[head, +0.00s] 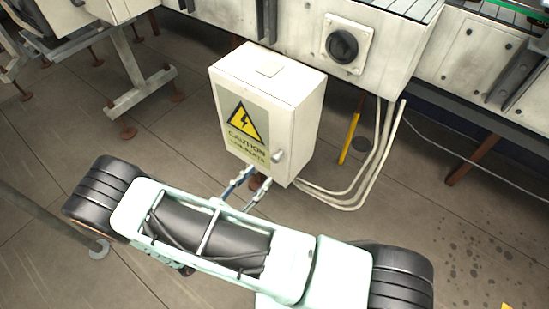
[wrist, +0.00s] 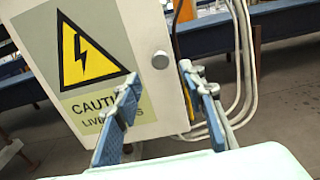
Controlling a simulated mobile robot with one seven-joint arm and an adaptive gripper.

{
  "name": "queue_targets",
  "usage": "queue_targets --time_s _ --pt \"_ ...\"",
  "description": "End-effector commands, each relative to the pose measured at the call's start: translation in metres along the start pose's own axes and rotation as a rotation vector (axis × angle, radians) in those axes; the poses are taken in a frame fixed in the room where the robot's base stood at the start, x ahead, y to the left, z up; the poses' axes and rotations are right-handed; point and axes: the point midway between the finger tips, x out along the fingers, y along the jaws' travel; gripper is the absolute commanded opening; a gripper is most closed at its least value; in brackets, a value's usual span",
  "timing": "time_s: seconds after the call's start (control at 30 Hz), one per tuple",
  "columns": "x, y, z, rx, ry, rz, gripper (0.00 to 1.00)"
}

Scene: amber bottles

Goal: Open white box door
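The white box (head: 300,115) stands in the middle of the head view, with its door (head: 233,108) facing me and looking closed. The door carries a yellow warning triangle and caution lettering. A small round silver knob (head: 278,156) sits near the door's lower right edge; it also shows in the wrist view (wrist: 160,60). My gripper (head: 252,185) is low in front of the door, below and left of the knob in the head view. In the wrist view my gripper (wrist: 158,80) has its two blue-padded fingers apart, with nothing between them. Whether a fingertip touches the door I cannot tell.
Pale cables (head: 365,170) curve out from the box's lower right side. A white machine frame with a black rotary switch (head: 342,45) stands behind. A yellow post (head: 349,138) is right of the box. Open floor (head: 450,220) lies at the right.

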Motion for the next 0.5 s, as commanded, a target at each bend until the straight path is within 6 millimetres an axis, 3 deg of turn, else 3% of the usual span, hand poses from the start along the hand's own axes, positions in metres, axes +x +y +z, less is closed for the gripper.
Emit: queue_targets --time_s 0.3,0.5 --pt "0.062 -0.001 -0.001 0.001 0.001 -0.004 0.38" --pt "0.085 -0.001 0.000 0.002 0.002 -0.004 0.38"
